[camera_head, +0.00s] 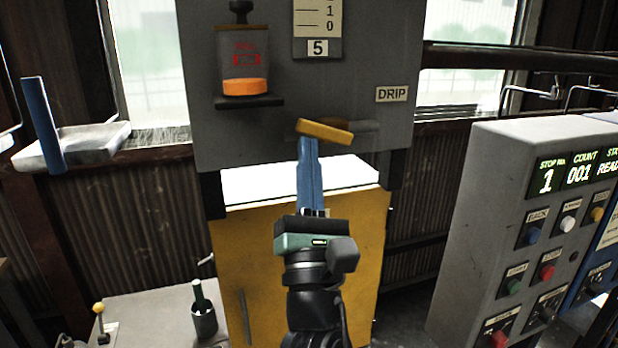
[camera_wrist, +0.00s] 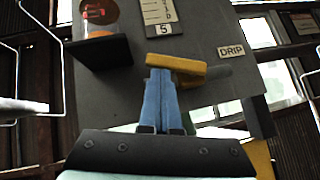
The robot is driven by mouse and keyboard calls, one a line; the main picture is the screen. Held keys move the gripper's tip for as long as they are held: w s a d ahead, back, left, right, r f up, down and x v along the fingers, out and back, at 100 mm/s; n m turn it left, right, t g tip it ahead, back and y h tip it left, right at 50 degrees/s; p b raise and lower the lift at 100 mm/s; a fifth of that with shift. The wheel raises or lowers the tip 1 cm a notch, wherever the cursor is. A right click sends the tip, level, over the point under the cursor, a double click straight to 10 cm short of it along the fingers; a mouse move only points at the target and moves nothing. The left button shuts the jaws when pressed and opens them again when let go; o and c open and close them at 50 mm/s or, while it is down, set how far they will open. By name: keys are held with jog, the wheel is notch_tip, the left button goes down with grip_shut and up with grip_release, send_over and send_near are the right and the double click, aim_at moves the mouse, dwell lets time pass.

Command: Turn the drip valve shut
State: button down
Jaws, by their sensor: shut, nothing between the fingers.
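The drip valve's yellow handle (camera_head: 325,132) lies nearly level, tilted slightly down to the right, on the grey panel left of and below the DRIP label (camera_head: 391,94). In the wrist view the handle (camera_wrist: 177,66) sits just above my blue fingertips, with a grey pipe stub (camera_wrist: 217,75) to its right. My gripper (camera_head: 308,142) is shut and empty. Its tips are at the underside of the handle's left part; I cannot tell whether they touch it. The wrist view shows the shut fingers (camera_wrist: 160,75) together. The tips hide part of the valve's mount.
An oil reservoir (camera_head: 245,60) with orange fluid stands on a shelf at upper left. A scale card (camera_head: 318,28) reading 5 hangs above the handle. A control box (camera_head: 530,210) with buttons stands at right. A yellow cabinet (camera_head: 235,250) is below; a white tray (camera_head: 75,146) is left.

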aim_at(307, 126)
notch_tip(307, 126, up, 3)
jog(key=m+g+h, duration=0.1)
jog(key=m+h, duration=0.2)
jog(key=m+g+h+b, duration=0.1)
jog(key=m+h, duration=0.2)
jog(key=m, duration=0.1)
jog(key=m+g+h+b, duration=0.1)
jog(key=m+g+h, duration=0.1)
jog(key=m+h, duration=0.1)
jog(key=shift+s+a+m, duration=0.1)
jog(key=shift+a+m, duration=0.05)
jog(key=shift+m, duration=0.55)
jog(key=shift+r+m+g+h+p, duration=0.4)
jog(key=shift+r+m+g+p, duration=0.35)
jog(key=shift+m+p, duration=0.35)
jog(key=m+g+p, duration=0.1)
jog(key=m+p, duration=0.1)
jog(key=p, duration=0.1)
jog(key=d+r+m+g+p, duration=0.1)
jog(key=m+g+p, duration=0.1)
jog(key=p, duration=0.1)
jog(key=d+r+m+g+p, duration=0.1)
jog(key=m+g+p, duration=0.1)
jog(key=p, duration=0.1)
jog(key=shift+w+d+r, duration=0.1)
jog(key=shift+w, duration=0.25)
jog(key=shift+p, duration=0.3)
